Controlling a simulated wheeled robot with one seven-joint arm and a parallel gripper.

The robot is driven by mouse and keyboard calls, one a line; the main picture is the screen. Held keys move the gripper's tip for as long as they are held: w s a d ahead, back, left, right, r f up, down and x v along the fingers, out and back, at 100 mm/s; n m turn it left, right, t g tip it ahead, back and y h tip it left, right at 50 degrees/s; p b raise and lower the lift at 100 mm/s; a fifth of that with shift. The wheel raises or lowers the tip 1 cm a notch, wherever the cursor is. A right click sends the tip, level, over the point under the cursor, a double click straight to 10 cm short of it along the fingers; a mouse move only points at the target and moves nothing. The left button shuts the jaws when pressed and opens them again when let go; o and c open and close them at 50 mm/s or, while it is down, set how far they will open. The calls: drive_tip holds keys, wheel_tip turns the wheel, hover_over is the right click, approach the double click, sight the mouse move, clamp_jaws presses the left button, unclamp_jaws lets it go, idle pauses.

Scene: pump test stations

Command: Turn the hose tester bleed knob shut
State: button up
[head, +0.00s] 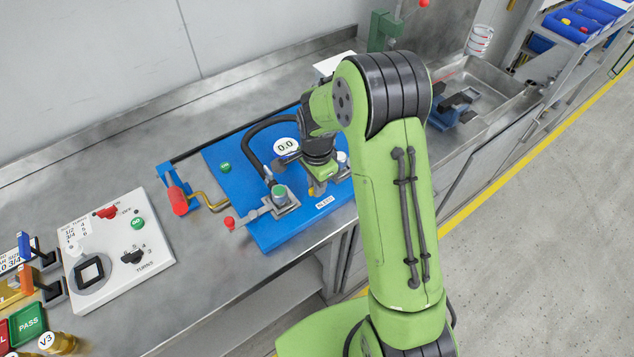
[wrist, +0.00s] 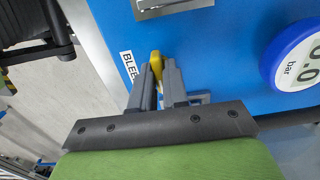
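The bleed knob is a small yellow handle on the blue hose tester board (head: 275,237), beside a white label marked BLEED (head: 325,202). In the wrist view the yellow knob (wrist: 156,65) stands between my two grey fingertips and fills the gap between them. My gripper (wrist: 158,75) looks shut on it, with a finger against each side. In the head view my gripper (head: 318,187) is low over the board's right part, and my wrist hides most of the knob. The round blue-rimmed gauge (wrist: 302,62) reads 0.0 bar.
A green-topped fitting (head: 280,193) with a black hose stands left of my gripper. A red-ended lever (head: 230,223) and a red-and-blue clamp (head: 178,198) are farther left. A white control panel (head: 118,250) lies at left, and a sink (head: 485,90) at upper right.

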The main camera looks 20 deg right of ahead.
drive_tip(key=o, duration=0.4)
drive_tip(key=shift+c, duration=0.2)
wheel_tip(320, 180, up, 16)
drive_tip(key=p, duration=0.2)
drive_tip(key=shift+p, duration=0.35)
drive_tip(key=shift+f, duration=0.1)
